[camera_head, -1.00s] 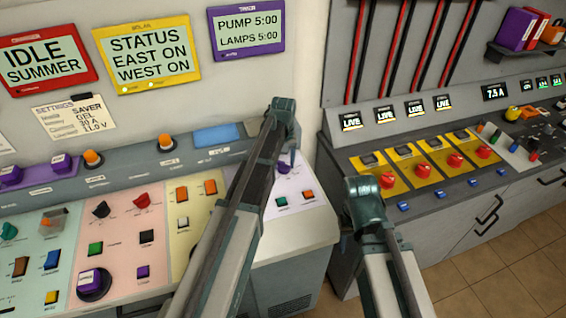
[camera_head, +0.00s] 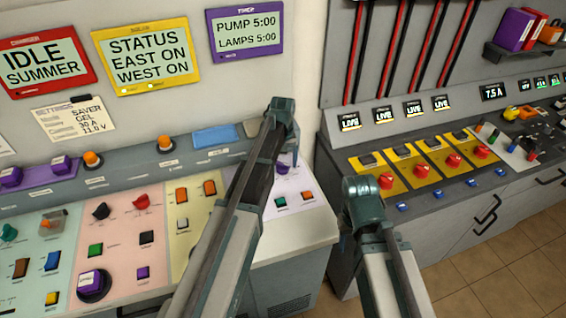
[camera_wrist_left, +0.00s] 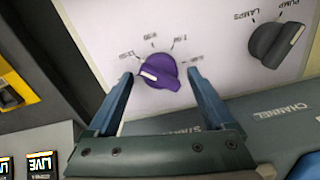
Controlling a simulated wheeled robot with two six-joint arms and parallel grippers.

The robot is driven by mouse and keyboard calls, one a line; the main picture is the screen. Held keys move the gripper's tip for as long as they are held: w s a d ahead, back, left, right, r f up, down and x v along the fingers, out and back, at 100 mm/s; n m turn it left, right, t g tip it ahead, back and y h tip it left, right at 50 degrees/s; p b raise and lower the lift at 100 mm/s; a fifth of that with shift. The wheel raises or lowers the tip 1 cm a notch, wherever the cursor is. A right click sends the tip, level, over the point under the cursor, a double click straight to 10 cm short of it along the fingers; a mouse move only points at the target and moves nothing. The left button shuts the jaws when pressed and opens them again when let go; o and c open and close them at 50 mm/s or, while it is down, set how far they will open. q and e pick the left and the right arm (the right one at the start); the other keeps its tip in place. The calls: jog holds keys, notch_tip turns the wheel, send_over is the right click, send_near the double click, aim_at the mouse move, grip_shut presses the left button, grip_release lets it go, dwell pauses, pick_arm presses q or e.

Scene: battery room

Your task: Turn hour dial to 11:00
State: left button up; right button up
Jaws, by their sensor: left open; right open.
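The purple hour dial (camera_wrist_left: 160,70) sits on a white panel in the left wrist view, ringed by small time labels. Its white pointer mark is on the left side of the knob. My left gripper (camera_wrist_left: 160,76) is open, with one finger on each side of the dial; contact is unclear. In the head view my left gripper (camera_head: 287,160) is mostly hidden behind its arm, as is the dial. The purple timer screen (camera_head: 246,33) reads PUMP 5:00 and LAMPS 5:00. My right gripper (camera_head: 345,242) is mostly hidden behind its wrist, near the gap between consoles.
A dark channel knob (camera_wrist_left: 279,45) marked LAMPS and PUMP sits beside the dial. Green (camera_head: 280,202) and orange (camera_head: 307,195) buttons are on the same white panel. A console with red knobs (camera_head: 420,170) stands to the right, with floor below it.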

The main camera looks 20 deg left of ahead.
aim_at(284, 164)
pick_arm(q)
notch_tip(284, 164, up, 13)
jog(key=p, duration=1.2)
jog(key=shift+r+p, duration=0.15)
jog(key=shift+p, duration=0.25)
jog(key=s+d+f+m+b, duration=0.2)
jog(key=s+d, duration=0.2)
jog(key=s, duration=0.4)
jog(key=s+d+f+m+b, duration=0.3)
jog(key=s+d, duration=0.2)
jog(key=s, duration=0.3)
jog(key=s+d+f+m+y+b, duration=0.1)
jog(key=s+d+f+m+b, duration=0.1)
jog(key=s+d, duration=0.3)
jog(key=shift+s+f+m, duration=0.15)
jog(key=shift+s+m, duration=0.55)
jog(key=shift+s, duration=1.25)
jog(key=shift+w, duration=0.1)
